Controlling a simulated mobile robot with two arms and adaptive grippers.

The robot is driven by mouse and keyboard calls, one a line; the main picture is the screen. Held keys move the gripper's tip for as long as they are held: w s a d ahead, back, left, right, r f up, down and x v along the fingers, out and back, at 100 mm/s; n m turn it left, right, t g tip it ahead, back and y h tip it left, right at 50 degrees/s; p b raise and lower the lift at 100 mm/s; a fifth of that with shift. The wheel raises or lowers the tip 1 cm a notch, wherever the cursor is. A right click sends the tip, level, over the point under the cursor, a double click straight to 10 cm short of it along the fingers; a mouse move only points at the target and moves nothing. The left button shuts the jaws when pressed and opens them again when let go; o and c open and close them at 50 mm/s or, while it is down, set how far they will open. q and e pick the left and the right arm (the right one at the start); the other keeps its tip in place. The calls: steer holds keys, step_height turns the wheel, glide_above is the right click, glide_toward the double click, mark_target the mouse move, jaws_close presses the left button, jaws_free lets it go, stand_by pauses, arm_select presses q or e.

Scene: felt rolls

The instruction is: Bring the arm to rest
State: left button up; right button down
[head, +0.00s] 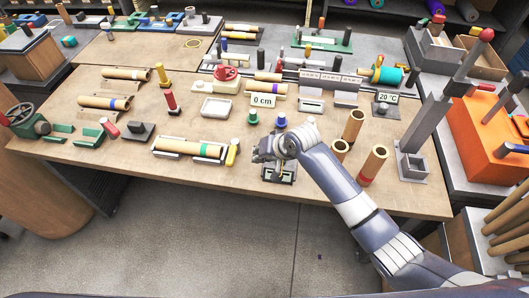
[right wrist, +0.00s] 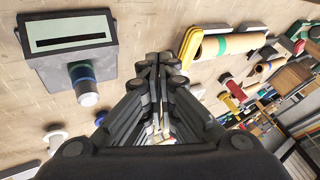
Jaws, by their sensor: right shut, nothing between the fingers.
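My right arm comes in from the lower right in the head view and reaches over the front edge of the wooden table (head: 130,165). My right gripper (head: 264,152) is shut and empty, just above a small dark device with a display (head: 278,172). In the right wrist view the closed fingers (right wrist: 160,65) point away from the camera with nothing held. The device with a green-blue and white peg (right wrist: 85,85) is to their left. My left gripper is in neither view.
Cardboard tubes (head: 372,164) stand upright right of my forearm. A cradle with a felt-banded roll (head: 188,148) and a yellow piece (head: 232,152) lie left of the gripper. A grey post (head: 425,125) rises at the right.

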steer(key=s+d+n+g+h, duration=0.1)
steer(key=s+d+h, duration=0.1)
steer(key=s+d, duration=0.65)
steer(key=s+d+h, duration=0.1)
steer(key=s+d, duration=0.5)
steer(key=s, duration=0.6)
steer(key=s+d+n+g+h, duration=0.1)
steer(key=s+d+h, duration=0.1)
steer(key=s+d, duration=0.65)
steer(key=s+a+f+g+b, duration=0.1)
steer(key=s+f+b, duration=0.1)
steer(key=f, duration=1.4)
steer(key=s+f+b, duration=0.2)
steer(key=s+f, duration=0.1)
steer(key=f, duration=1.2)
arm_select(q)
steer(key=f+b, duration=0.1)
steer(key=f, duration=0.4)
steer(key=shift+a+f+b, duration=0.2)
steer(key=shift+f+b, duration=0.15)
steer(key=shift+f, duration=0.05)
arm_select(e)
steer(key=s+d+f+g, duration=0.1)
steer(key=s+d+f, duration=0.1)
steer(key=s+f, duration=1.4)
steer(key=shift+d+f, duration=0.35)
steer(key=shift+f, duration=0.05)
